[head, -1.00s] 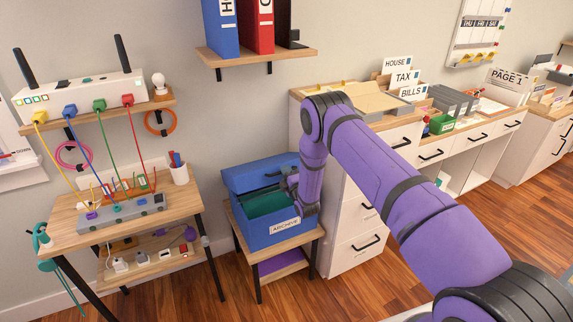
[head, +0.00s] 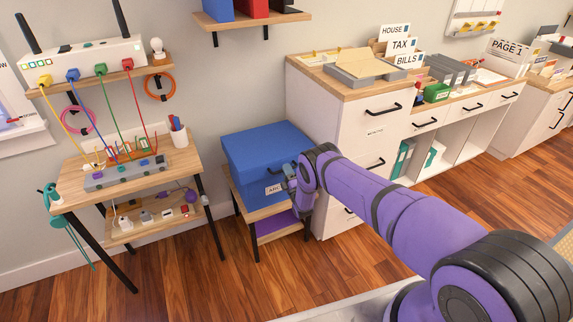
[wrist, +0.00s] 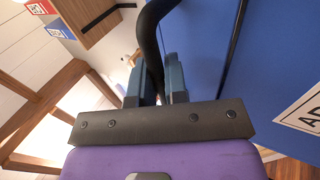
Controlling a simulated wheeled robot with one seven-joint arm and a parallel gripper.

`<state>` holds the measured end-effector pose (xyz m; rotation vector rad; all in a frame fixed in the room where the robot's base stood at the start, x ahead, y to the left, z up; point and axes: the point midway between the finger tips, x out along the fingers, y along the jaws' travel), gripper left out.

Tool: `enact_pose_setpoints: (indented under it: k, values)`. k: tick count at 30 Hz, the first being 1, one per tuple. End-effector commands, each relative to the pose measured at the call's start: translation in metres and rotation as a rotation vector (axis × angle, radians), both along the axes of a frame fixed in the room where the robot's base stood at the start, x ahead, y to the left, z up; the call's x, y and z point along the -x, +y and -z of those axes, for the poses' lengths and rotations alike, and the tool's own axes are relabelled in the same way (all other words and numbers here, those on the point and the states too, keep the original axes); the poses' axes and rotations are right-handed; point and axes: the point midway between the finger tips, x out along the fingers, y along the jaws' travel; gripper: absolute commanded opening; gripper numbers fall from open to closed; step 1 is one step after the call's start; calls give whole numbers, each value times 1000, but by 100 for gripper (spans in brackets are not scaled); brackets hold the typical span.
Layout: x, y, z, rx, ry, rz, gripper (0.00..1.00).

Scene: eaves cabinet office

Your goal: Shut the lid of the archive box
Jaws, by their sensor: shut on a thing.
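The blue archive box (head: 262,190) stands on a small wooden side table, with a white label (head: 272,189) on its front. Its blue lid (head: 265,147) lies down over the top, roughly level. In the wrist view a thin dark line runs between the lid (wrist: 205,45) and the box body (wrist: 285,60); I cannot tell whether the lid is fully seated. My gripper (head: 290,172) is at the lid's front edge. In the wrist view my gripper (wrist: 156,85) is shut on the lid's curved black handle (wrist: 150,35). My arm hides the box's right front corner.
A white drawer cabinet (head: 345,125) stands close to the right of the box. At left is a wooden desk (head: 75,190) with a cabled strip. A wall shelf (head: 250,20) with binders hangs above. The floor in front is clear.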

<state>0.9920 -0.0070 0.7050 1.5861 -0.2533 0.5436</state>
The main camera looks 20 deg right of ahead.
Motion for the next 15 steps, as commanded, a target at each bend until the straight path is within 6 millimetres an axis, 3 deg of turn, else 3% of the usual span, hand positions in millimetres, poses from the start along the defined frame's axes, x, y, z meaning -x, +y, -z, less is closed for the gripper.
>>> enact_pose_setpoints:
  k: [15]
  values:
    - [-1, 1, 26, -16, -82, -3, 0]
